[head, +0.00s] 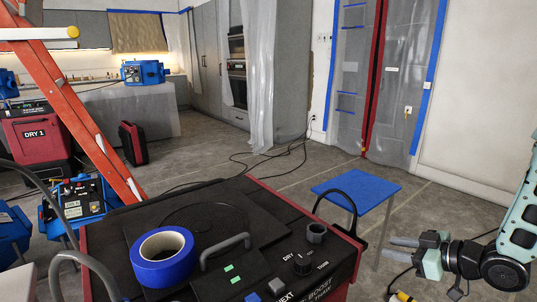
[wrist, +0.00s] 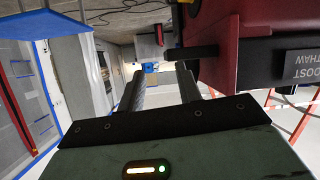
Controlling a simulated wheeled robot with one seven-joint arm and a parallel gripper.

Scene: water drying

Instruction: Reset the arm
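My gripper (head: 390,247) is at the right of the head view, reaching in from the right edge. Its two fingers point left and are apart, with nothing between them. In the wrist view my gripper (wrist: 160,72) also shows two dark fingers with an empty gap. It is to the right of the red and black machine (head: 208,210) and in front of the small blue table (head: 352,188), apart from the machine in the head view.
A roll of blue tape (head: 163,278) lies on the machine's top, beside a grey handle (head: 226,247). An orange ladder (head: 85,120) stands at the left. Cables (head: 275,157) lie on the floor. Open floor shows between the machine and the plastic-covered doorway (head: 385,90).

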